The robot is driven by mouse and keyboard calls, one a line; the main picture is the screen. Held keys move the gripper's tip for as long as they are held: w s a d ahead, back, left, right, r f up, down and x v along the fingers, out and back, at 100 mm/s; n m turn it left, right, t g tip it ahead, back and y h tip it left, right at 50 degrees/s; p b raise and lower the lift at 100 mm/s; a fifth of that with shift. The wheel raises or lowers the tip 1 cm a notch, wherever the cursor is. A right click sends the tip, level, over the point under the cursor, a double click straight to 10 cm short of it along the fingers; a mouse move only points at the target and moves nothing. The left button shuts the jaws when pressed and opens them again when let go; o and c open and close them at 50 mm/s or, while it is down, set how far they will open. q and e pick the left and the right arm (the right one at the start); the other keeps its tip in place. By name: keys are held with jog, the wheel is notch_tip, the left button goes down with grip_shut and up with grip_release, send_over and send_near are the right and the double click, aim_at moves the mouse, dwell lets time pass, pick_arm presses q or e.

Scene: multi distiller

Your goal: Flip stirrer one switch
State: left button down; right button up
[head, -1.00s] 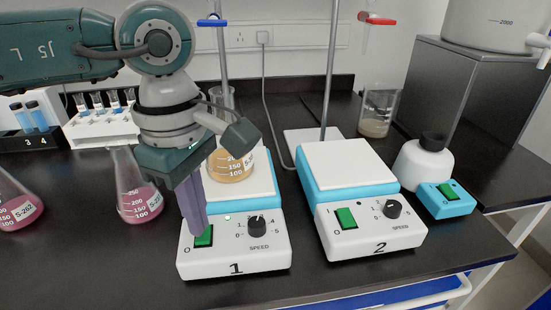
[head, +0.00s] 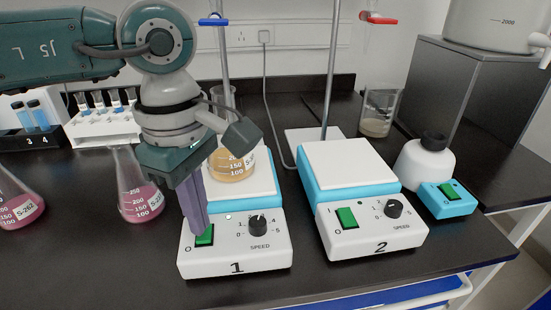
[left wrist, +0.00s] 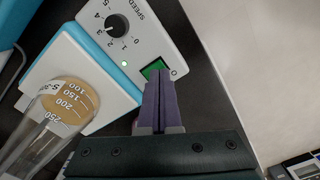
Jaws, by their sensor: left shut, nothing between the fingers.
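Stirrer one (head: 262,262) is the white and light-blue unit marked 1, at the front middle of the bench. Its green rocker switch (head: 206,238) is partly hidden by my fingers; it also shows in the left wrist view (left wrist: 154,67). The small indicator light (head: 228,217) beside it is lit, and looks green in the left wrist view (left wrist: 124,63). My left gripper (head: 203,236) is shut and empty, pointing down with its purple fingertips at the switch, touching it or very close. The speed knob (head: 258,226) is to the right. My right gripper is not in view.
A flask of amber liquid (head: 232,164) stands on stirrer one's plate. Stirrer two (head: 376,238) is just to the right, its indicator dark. A pink flask (head: 137,190) stands close left. Dark bench lies bare in front of the stirrers.

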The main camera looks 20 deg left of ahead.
pick_arm(q)
jog(key=shift+f+b, duration=0.9)
jog(key=shift+f, duration=0.05)
dwell(0.9)
jog(key=shift+r, duration=0.1)
jog(key=shift+r+p, duration=2.7)
jog(key=shift+r, duration=0.8)
jog(key=shift+d+f, duration=0.1)
